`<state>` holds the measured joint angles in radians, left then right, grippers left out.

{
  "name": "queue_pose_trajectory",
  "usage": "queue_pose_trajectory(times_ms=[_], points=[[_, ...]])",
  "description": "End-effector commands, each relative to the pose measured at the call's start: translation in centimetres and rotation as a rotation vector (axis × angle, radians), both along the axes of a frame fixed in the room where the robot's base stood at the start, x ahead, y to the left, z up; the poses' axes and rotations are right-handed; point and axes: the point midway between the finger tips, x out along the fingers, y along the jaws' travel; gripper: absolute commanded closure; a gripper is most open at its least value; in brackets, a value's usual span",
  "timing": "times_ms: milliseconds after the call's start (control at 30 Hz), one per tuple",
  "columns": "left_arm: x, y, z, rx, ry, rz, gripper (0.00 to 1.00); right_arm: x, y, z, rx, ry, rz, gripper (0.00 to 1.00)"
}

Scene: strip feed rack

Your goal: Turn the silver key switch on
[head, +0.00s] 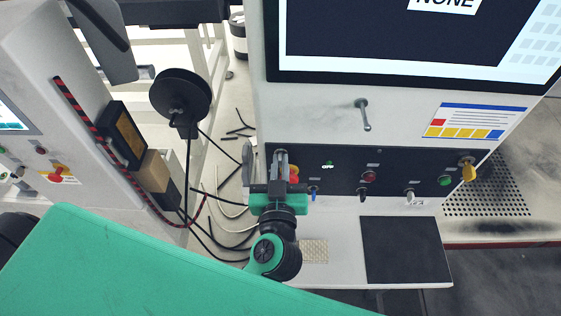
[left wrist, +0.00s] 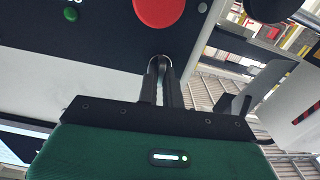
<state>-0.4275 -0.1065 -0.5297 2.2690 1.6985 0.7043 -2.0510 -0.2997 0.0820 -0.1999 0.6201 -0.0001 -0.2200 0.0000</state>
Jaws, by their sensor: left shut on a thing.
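My left gripper (head: 281,160) is at the left end of the dark control panel on the console front. It also shows in the left wrist view (left wrist: 163,75), its two fingers close together. They are shut on a small rounded silver-grey piece (left wrist: 158,62), which looks like the silver key switch; the fingers hide most of it, so its turn angle cannot be told. A red button (left wrist: 158,10) is just beyond the fingertips. It is partly hidden behind the gripper in the head view (head: 294,172). My right gripper is not in view.
The panel also carries a lit green indicator (head: 328,163), a blue switch (head: 313,190), a red button (head: 369,176), a pale switch (head: 409,195), a green button (head: 445,180) and a yellow handle (head: 467,170). A metal lever (head: 363,114) sticks out above. Cables (head: 225,225) lie at the left.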

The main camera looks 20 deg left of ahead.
Motion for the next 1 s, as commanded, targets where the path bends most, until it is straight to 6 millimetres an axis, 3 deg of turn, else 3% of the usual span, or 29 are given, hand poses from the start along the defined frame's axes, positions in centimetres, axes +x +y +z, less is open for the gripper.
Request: queue_pose_trajectory(times_ms=[500,1000], points=[[-0.1,0.1,0.3,-0.416,-0.117,-0.001,1.0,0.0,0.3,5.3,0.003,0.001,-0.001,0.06],[-0.1,0.2,-0.1,-0.876,-0.249,0.0,1.0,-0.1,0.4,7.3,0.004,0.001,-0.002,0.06]])
